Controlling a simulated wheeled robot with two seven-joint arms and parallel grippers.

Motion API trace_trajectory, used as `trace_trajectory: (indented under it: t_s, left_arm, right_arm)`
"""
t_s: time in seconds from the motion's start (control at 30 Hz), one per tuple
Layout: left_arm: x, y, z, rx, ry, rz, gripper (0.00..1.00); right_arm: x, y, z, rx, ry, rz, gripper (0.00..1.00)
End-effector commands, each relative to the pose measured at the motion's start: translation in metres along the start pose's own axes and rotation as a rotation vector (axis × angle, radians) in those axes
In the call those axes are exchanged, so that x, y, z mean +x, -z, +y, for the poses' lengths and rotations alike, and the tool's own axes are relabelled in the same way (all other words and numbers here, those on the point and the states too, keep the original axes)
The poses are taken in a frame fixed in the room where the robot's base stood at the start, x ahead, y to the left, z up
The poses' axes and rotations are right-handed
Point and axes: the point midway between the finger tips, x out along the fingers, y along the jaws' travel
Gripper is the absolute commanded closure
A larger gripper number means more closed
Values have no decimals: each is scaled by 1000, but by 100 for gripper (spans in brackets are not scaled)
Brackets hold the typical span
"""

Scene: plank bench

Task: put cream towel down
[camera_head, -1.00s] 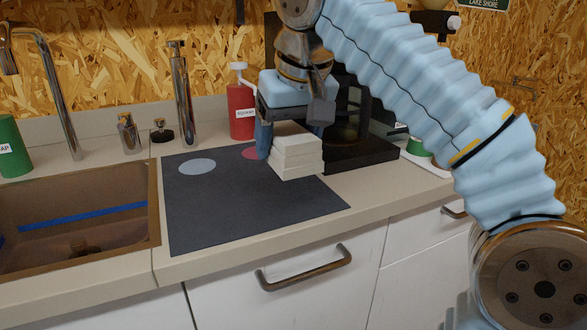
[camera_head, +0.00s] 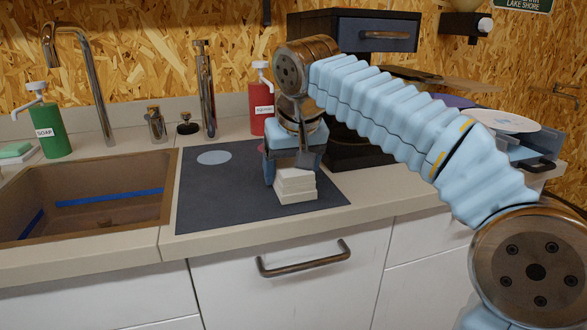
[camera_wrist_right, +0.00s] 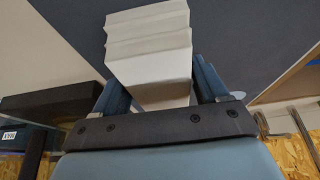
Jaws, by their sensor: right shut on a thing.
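The cream towel (camera_head: 296,187), a folded block of several layers, is at the right part of the dark mat (camera_head: 220,200). I cannot tell whether its underside touches the mat. My right gripper (camera_head: 286,174) is shut on the towel and comes down from above and behind it. In the right wrist view the towel (camera_wrist_right: 148,45) sits between the two blue fingers of the gripper (camera_wrist_right: 157,88), with the dark mat (camera_wrist_right: 245,40) beyond it. My left gripper is not in view.
A pale blue disc (camera_head: 214,158) marks the mat's back left. A red pump bottle (camera_head: 261,115) stands behind the mat. The sink (camera_head: 85,195) is left of it, with a green soap bottle (camera_head: 48,130). A dark drawer unit (camera_head: 365,40) stands behind my arm. The mat's left half is clear.

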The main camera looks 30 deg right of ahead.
Motion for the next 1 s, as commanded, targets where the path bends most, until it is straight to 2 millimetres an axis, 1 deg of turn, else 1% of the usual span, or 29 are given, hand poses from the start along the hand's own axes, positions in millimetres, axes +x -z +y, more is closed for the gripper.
trace_trajectory:
  t_s: [0.07, 0.1, 0.27, 0.53, 0.6, 0.67, 0.77, 1.0]
  left_arm:
    - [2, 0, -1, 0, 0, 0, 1]
    - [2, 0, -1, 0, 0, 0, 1]
    - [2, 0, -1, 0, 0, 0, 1]
    - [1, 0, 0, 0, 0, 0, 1]
    - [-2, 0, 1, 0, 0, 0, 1]
    - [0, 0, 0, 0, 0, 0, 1]
    - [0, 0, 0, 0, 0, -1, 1]
    - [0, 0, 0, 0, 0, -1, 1]
  right_arm:
    - [3, -1, 0, 0, 0, 0, 63]
    - [3, -2, 0, 0, 0, -1, 25]
    - [2, -1, 0, 0, 0, 0, 1]
    - [1, -1, 0, 0, 0, 0, 1]
    - [-3, 1, 0, 0, 1, 0, 1]
    - [-8, 0, 0, -1, 1, 2, 1]
    - [-26, 1, -1, -2, 4, 4, 1]
    - [-84, 1, -2, -2, 4, 3, 1]
